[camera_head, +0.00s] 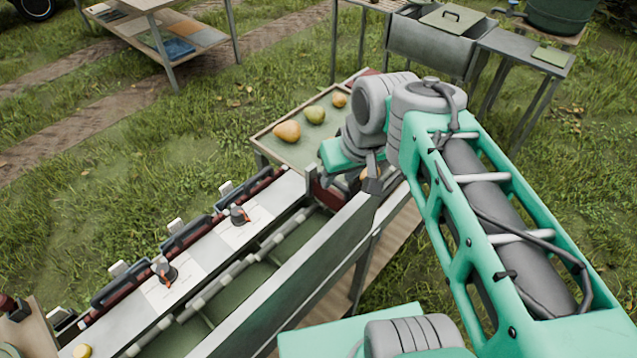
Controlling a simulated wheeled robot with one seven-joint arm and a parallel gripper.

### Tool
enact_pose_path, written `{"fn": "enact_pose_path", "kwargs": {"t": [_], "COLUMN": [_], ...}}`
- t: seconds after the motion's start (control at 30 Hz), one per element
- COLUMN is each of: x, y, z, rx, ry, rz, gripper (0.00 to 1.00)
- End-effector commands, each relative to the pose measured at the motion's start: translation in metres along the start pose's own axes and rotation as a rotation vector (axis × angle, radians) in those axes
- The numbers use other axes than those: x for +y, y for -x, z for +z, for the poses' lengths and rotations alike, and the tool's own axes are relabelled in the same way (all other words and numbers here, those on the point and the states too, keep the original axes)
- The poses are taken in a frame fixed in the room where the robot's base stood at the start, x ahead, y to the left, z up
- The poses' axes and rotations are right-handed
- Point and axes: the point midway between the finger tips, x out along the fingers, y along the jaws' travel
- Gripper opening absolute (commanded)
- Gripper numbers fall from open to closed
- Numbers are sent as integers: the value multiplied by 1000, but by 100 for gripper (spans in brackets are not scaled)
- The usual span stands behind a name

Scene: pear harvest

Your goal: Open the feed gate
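The feed tray (272,150) is a shallow light wooden tray at the far end of the sorting line. Several yellow, orange and green pears lie in it, such as an orange one (287,131) and a green one (315,114). A dark red part (322,190), perhaps the feed gate, stands where the tray meets the line. My arm hides much of this area. My gripper (371,180) is low beside it, to its right, with a bit of orange showing behind the grey finger. I cannot tell whether the fingers are open or touch anything.
The sorting line (235,255) runs from lower left to the middle, with green compartments and two knobs (165,270). A grey side panel (300,275) edges it. A table (150,30) stands at the top left, and a metal bin (432,45) at the top. Grass lies around.

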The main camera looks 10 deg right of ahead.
Motion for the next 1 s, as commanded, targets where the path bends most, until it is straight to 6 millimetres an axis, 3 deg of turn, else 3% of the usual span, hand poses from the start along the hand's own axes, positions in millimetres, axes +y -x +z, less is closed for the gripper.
{"fn": "enact_pose_path", "kwargs": {"t": [0.03,0.1,0.33,0.47,0.8,1.0], "x": [11,24,63,59,44,42], "y": [-22,-34,-50,-60,-114,-120], "z": [-12,-29,-44,-44,-39,-39], "rx": [-22,-35,-35,-35,-34,-32], "ry": [45,142,371,393,389,388], "rz": [-51,-132,-286,-299,-296,-293], "gripper": [36,36,36,36,36,36]}}
